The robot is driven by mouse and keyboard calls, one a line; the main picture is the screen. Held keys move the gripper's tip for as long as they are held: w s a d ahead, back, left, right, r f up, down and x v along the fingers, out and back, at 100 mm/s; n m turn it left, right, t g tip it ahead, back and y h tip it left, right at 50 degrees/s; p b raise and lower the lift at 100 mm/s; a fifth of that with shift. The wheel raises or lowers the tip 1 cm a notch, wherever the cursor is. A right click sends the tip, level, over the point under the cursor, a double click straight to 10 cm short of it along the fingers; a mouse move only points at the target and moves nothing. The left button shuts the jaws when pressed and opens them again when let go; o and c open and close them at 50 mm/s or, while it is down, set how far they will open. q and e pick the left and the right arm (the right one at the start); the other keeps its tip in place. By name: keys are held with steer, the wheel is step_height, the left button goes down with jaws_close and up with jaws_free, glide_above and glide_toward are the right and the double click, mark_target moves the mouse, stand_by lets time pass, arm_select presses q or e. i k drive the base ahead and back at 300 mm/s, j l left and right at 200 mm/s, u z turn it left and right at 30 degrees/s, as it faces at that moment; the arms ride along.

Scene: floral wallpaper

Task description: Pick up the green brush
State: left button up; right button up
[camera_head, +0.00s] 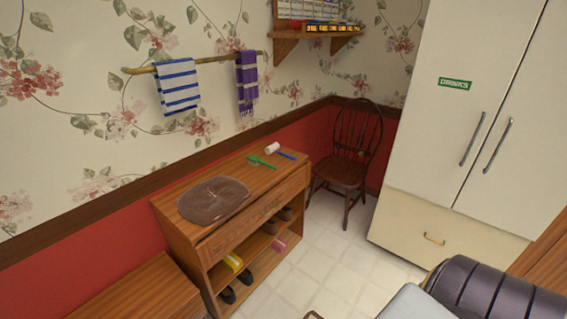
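The green brush (259,161) lies flat on top of a wooden shoe cabinet (240,208) that stands against the red lower wall. The brush is thin and small in the head view, near the back right part of the cabinet top. A white-headed tool (272,148) and a thin blue item (286,155) lie close beside it. A brown, rounded flat mat or cushion (213,200) lies on the left part of the same top. Neither of my grippers shows in the head view.
Shoes (227,294) and small boxes sit on the shelves below. A lower wooden surface (135,298) stands at the left. A dark wooden chair (345,165) stands right of the cabinet; a white cupboard (455,110) is further right. Tiled floor (320,255) between them is clear.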

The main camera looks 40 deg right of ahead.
mark_target(255, 161)
steer(key=z, duration=1)
